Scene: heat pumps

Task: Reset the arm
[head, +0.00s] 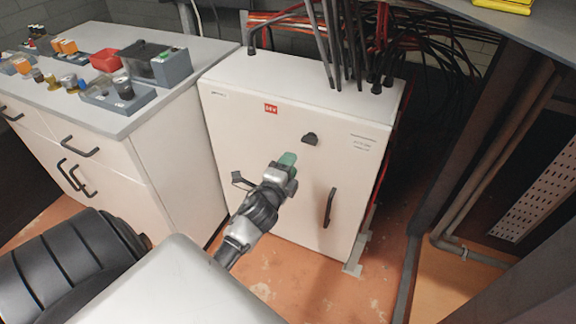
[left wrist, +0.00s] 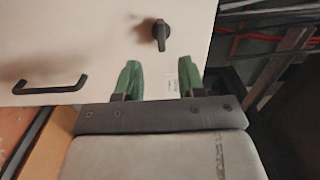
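My left arm reaches in from the lower left in the head view, with my left gripper (head: 287,161) in front of the white electrical cabinet (head: 235,145). In the left wrist view the two green fingers of the left gripper (left wrist: 158,82) stand apart with nothing between them. A black rotary knob (left wrist: 161,33) on the cabinet door lies beyond the fingers; it also shows in the head view (head: 310,139). A black handle (head: 329,207) is lower on the door. I cannot tell the gap between fingers and door. My right gripper is not in view.
A white counter (head: 205,58) with drawers stands on the left, bearing a red bin (head: 106,60) and small parts. Black cables (head: 345,45) rise from the cabinet top. Pipes (head: 500,150) run at the right. Some orange floor (head: 300,275) is bare before the cabinet.

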